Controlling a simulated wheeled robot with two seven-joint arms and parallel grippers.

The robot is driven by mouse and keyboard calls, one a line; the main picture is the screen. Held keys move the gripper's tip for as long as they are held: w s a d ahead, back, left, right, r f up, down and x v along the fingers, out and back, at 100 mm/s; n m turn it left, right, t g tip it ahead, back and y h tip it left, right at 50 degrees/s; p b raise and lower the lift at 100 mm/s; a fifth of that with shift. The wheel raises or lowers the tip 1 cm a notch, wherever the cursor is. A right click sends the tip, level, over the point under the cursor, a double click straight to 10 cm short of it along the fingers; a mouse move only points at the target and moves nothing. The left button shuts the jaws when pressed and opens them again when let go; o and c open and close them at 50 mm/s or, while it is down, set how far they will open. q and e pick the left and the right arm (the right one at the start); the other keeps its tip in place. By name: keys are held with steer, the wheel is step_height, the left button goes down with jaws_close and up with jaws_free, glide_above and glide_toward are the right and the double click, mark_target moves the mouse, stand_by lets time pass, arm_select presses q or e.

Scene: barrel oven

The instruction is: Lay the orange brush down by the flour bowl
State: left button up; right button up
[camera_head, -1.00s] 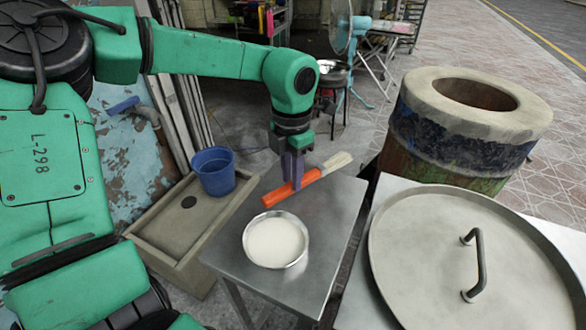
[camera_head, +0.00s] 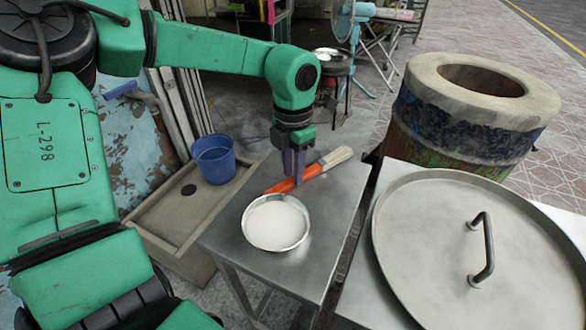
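The orange brush (camera_head: 312,170) with pale bristles (camera_head: 337,156) is just behind the flour bowl (camera_head: 275,223), low over the small metal table (camera_head: 318,240). I cannot tell whether it touches the tabletop. Its handle points left toward the bowl's far rim and its bristles point right and back. My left gripper (camera_head: 295,178) points down, with its purple fingers shut around the orange handle. The round metal bowl holds white flour and stands upright on the table. My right gripper is not in view.
A large round lid (camera_head: 425,240) with a handle lies on the right-hand table. The barrel oven (camera_head: 460,120) stands behind it. A blue bucket (camera_head: 213,160) stands in a stone basin (camera_head: 160,232) at left. The small table's right side is clear.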

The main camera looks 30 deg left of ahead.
arm_select(q)
steer(key=o, duration=0.4)
step_height(320, 180, up, 15)
steer(key=shift+f+p, duration=0.15)
steer(key=shift+p, duration=0.5)
